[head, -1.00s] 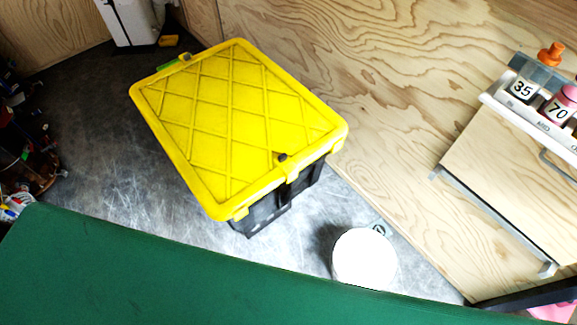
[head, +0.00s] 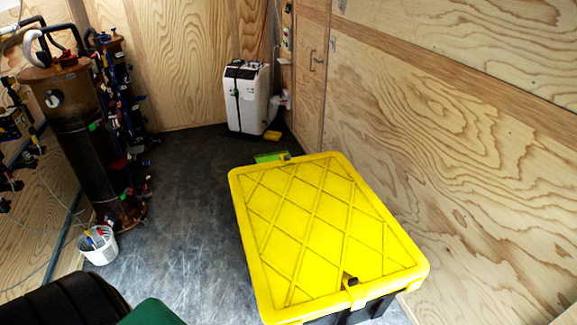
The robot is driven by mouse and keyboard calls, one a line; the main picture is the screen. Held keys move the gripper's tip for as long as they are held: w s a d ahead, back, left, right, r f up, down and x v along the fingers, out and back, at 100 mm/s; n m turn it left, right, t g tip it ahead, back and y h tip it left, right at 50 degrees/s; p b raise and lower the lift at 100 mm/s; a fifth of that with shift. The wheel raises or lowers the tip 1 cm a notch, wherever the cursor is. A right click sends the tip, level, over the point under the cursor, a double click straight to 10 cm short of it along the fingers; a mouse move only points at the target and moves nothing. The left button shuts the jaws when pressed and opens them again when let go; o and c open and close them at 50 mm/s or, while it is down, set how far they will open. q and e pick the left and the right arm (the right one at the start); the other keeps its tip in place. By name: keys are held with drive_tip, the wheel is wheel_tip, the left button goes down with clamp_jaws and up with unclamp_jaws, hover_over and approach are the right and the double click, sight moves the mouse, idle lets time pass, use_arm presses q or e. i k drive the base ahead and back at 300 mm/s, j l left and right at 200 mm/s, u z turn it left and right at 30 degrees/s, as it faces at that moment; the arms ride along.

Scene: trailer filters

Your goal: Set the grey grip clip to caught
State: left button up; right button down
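I cannot make out a grey grip clip for certain. A tall dark brown filter cylinder (head: 85,140) stands at the left, with many small blue, red, green and black fittings (head: 118,95) along its right side. Any grey clip among them is too small to tell. Neither of my grippers is in view.
A black crate with a yellow lid (head: 320,225) stands on the floor at the lower right. A white bucket (head: 100,246) with coloured handles sits by the cylinder's foot. A white unit (head: 248,98) stands at the back. The grey floor (head: 190,200) between is clear.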

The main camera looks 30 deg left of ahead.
sight(286, 157)
drive_tip(key=i+j+z, duration=0.15)
drive_tip(key=j, duration=0.55)
drive_tip(key=j+z, duration=0.2)
drive_tip(key=j, duration=0.5)
drive_tip(key=i, duration=0.05)
